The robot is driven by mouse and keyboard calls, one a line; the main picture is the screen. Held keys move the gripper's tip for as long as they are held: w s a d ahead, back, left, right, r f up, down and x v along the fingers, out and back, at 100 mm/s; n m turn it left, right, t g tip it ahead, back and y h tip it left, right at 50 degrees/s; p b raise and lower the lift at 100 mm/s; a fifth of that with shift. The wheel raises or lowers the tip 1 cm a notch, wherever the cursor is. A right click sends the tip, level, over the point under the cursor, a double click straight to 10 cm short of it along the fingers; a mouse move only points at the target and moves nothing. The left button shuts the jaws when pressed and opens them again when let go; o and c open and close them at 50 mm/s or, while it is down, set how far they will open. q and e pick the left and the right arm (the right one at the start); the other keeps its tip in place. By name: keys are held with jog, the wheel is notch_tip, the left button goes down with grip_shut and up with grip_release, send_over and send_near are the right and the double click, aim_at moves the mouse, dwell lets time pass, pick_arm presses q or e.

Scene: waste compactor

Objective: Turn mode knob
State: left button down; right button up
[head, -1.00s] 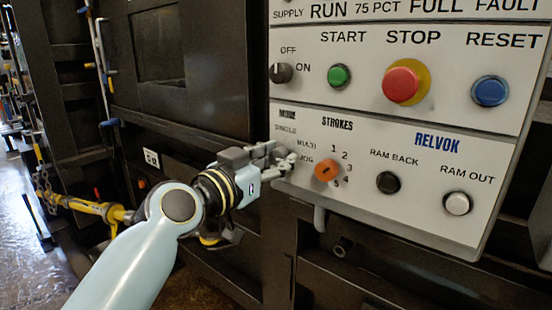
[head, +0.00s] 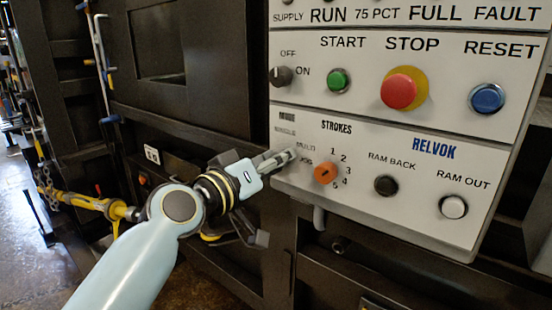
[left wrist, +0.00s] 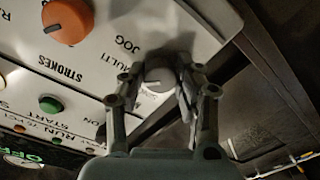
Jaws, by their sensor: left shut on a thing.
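The mode knob (left wrist: 158,79) is a small round grey knob on the pale control panel, beside the MULTI and JOG labels in the left wrist view. My left gripper (left wrist: 157,88) has a finger on each side of it and is shut on it. In the head view my left gripper (head: 288,156) reaches the panel's left edge below the MODE label (head: 287,117) and hides the knob. I cannot tell clearly which label the knob points to. My right gripper is in neither view.
The orange strokes knob (head: 325,173) is close to the right of my left gripper. Black RAM BACK (head: 386,185) and white RAM OUT (head: 453,207) buttons are further right. Above are the OFF/ON switch (head: 281,76), green START (head: 338,80), red STOP (head: 399,90) and blue RESET (head: 487,98).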

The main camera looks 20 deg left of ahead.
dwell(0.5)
pick_arm(q)
jog(key=c, duration=0.9)
grip_release()
jog(key=shift+c, duration=0.2)
jog(key=v, duration=1.2)
